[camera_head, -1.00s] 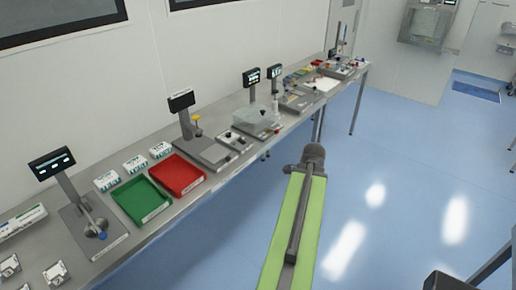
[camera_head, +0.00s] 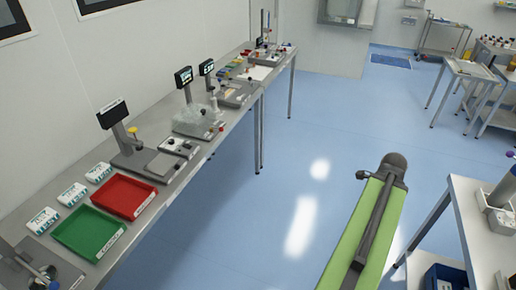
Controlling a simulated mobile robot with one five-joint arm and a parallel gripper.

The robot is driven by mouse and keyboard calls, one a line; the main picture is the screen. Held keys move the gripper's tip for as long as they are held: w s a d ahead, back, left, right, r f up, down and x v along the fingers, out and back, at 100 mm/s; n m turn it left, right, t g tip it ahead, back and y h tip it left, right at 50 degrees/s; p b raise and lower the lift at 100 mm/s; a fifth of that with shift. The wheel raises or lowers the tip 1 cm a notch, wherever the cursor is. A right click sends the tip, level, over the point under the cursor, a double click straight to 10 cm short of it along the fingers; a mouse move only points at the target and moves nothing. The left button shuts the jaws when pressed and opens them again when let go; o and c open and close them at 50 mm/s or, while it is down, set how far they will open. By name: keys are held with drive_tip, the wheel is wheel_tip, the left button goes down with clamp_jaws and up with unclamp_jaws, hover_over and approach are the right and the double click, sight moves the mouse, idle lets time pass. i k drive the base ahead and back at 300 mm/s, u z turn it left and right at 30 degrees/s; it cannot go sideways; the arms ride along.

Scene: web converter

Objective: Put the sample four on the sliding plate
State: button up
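I cannot pick out sample four; the small items on the benches are too small to read. I cannot tell which part is the sliding plate. Several instruments with dark screens stand along the long left bench (camera_head: 208,150). One has a flat grey base (camera_head: 135,160) and a post with a yellow knob. My green arm link with a dark rounded joint reaches up from the bottom, right of centre, over the floor. My gripper does not show.
A green tray (camera_head: 89,233) and a red tray (camera_head: 124,196) lie on the left bench beside white boxes (camera_head: 72,194). A white bench (camera_head: 480,215) with a blue bin (camera_head: 445,277) below stands at right. More tables (camera_head: 462,72) stand at the far right. The middle blue floor is clear.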

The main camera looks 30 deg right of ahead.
sight(162, 163)
drive_tip(key=u, duration=0.35)
drive_tip(key=i, duration=1)
drive_tip(key=z, duration=0.3)
